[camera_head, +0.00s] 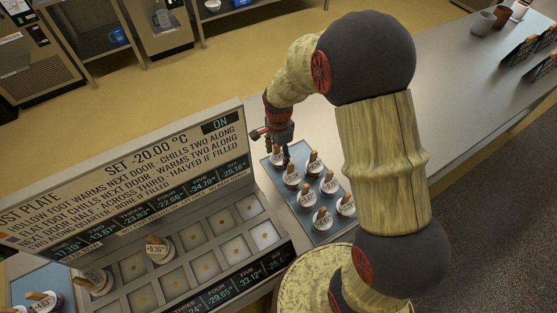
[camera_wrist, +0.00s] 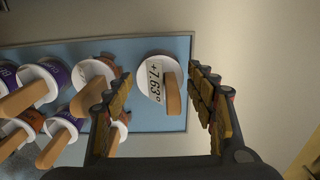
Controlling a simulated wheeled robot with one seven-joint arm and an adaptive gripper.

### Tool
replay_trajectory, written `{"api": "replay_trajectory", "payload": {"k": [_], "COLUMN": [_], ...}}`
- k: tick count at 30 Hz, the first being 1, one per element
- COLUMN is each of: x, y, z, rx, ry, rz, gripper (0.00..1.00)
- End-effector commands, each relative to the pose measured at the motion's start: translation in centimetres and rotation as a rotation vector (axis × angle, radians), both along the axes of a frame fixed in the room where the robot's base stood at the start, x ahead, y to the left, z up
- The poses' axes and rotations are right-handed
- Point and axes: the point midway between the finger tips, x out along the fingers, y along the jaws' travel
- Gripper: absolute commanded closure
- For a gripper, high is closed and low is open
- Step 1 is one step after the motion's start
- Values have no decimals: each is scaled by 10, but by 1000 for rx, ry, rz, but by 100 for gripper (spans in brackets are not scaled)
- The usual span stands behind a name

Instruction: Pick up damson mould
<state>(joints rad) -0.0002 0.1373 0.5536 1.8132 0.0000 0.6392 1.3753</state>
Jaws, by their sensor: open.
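My gripper (camera_head: 284,156) is open above the far end of a blue tray (camera_head: 336,227) of moulds. In the wrist view its fingers (camera_wrist: 155,88) are spread, with a mould (camera_wrist: 146,80) between and beyond them. That mould has a round white lid marked +7.63° and a wooden stick; its body colour is hidden. Two moulds with purple sides, (camera_wrist: 54,72) and (camera_wrist: 71,122), stand to the left in the wrist view. Their names are not readable, so I cannot tell which mould is damson. Moulds with brown sides stand among them, partly behind the left finger.
A frost plate (camera_head: 190,266) with square wells and an upright sign (camera_head: 130,185) stands left of the tray. Its wells hold moulds, one (camera_head: 158,250) reading about +9.36. Another tray (camera_head: 22,284) is at the far left. The counter (camera_head: 450,110) right of my arm is largely clear.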

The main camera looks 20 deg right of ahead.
Motion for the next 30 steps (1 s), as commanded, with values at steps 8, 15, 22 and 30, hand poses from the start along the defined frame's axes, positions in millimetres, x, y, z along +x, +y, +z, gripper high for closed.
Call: {"api": "replay_trajectory", "payload": {"k": [8, 15, 22, 30], "x": [1, 0, 1, 1], "y": [0, 0, 0, 0], "z": [-11, -10, -10, -10], "rx": [0, 0, 0, 0], "ry": [-2, -2, -2, -2], "rz": [1, 1, 1, 1], "gripper": [44, 55, 68, 84]}}
